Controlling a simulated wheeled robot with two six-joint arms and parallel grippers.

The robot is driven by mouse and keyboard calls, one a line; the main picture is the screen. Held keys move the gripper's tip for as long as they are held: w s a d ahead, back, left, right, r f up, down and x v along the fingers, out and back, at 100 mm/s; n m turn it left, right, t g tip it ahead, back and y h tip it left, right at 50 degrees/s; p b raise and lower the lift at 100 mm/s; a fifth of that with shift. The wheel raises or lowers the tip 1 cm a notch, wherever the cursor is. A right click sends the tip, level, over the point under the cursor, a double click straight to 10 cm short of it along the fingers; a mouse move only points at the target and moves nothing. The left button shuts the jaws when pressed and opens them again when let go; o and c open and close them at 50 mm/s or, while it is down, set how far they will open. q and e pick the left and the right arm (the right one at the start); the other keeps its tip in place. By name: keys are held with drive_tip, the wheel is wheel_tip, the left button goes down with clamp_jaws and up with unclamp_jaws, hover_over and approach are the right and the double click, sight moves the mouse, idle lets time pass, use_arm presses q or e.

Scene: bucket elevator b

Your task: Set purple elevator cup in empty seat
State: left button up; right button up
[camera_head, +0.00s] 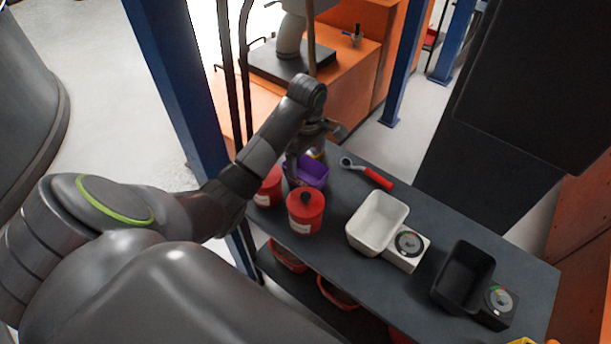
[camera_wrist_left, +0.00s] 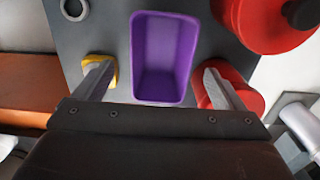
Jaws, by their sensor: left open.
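The purple elevator cup (camera_head: 314,174) stands on the dark workbench, next to the red canisters. My left gripper (camera_head: 304,164) is over it, pointing down. In the left wrist view the cup (camera_wrist_left: 165,60) is open side up and empty, between the two spread fingers of my left gripper (camera_wrist_left: 160,82). The gripper is open, with a gap visible on both sides of the cup. My arm and gripper hide part of the cup in the head view. I cannot make out an empty seat in either view. My right gripper is not in view.
Red canisters (camera_head: 305,211) crowd the cup; one (camera_wrist_left: 235,88) is close to the right finger in the wrist view. A wrench with a red handle (camera_head: 378,179), a white bin (camera_head: 359,239) and a black bin (camera_head: 450,288) are on the bench. A blue post (camera_head: 170,75) stands left.

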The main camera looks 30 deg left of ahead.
sight(306, 164)
use_arm(q)
drive_tip(key=shift+a+f+b, duration=0.1)
drive_tip(key=shift+f+b, duration=0.3)
drive_tip(key=shift+f, duration=0.25)
wheel_tip(306, 164, down, 3)
drive_tip(key=shift+s+a+f, duration=0.1)
drive_tip(key=shift+f, duration=0.1)
drive_tip(key=shift+c, duration=0.2)
drive_tip(key=c, duration=1.6)
drive_tip(key=shift+o, duration=0.2)
drive_tip(key=shift+r, duration=0.55)
wheel_tip(306, 164, up, 2)
drive_tip(key=shift+r, duration=0.2)
wheel_tip(306, 164, up, 7)
drive_tip(key=p, duration=0.6)
drive_tip(key=shift+f+p, duration=0.15)
drive_tip(key=shift+p, duration=0.2)
